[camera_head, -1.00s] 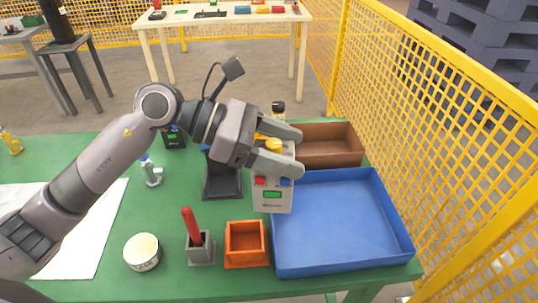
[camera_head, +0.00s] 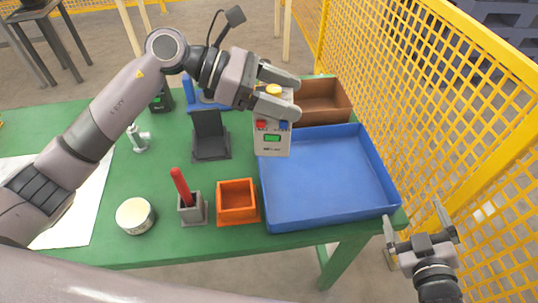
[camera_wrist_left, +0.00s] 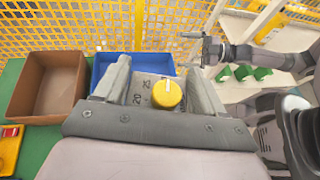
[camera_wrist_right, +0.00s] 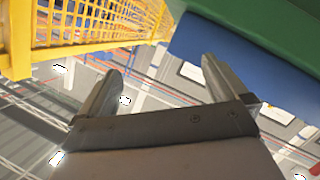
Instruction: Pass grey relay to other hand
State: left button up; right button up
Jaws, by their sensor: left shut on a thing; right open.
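The grey relay (camera_head: 272,143) is a light grey box with a yellow knob on top, a green display and red and blue parts on its front. My left gripper (camera_head: 290,97) is shut on it and holds it upright near the left back of the blue tray. In the left wrist view the relay's dial face and yellow knob (camera_wrist_left: 167,94) show between the fingers. My right gripper (camera_head: 420,222) is open and empty, just off the table's right front corner. In the right wrist view its fingers (camera_wrist_right: 155,85) are apart with nothing between them.
The blue tray (camera_head: 330,213) is empty, with a brown box (camera_head: 322,101) behind it. An orange bin (camera_head: 237,202), a grey holder with a red handle (camera_head: 193,209), a round tin (camera_head: 135,216) and a black stand (camera_head: 210,137) are on the green table. Yellow mesh fencing (camera_head: 440,110) stands right.

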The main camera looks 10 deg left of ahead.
pick_arm(q)
jog(key=shift+r, duration=0.1)
pick_arm(e)
notch_tip(320, 180, up, 4)
jog(key=w+n+t, duration=0.1)
jog(key=w, duration=0.1)
jog(key=n+g, duration=0.3)
jog(key=n, duration=2.6)
send_near(272, 132)
notch_tip(272, 132, down, 2)
jog(key=w, duration=0.1)
jog(key=shift+y, duration=0.4)
jog(key=x, duration=1.2)
jog(key=shift+d, duration=0.15)
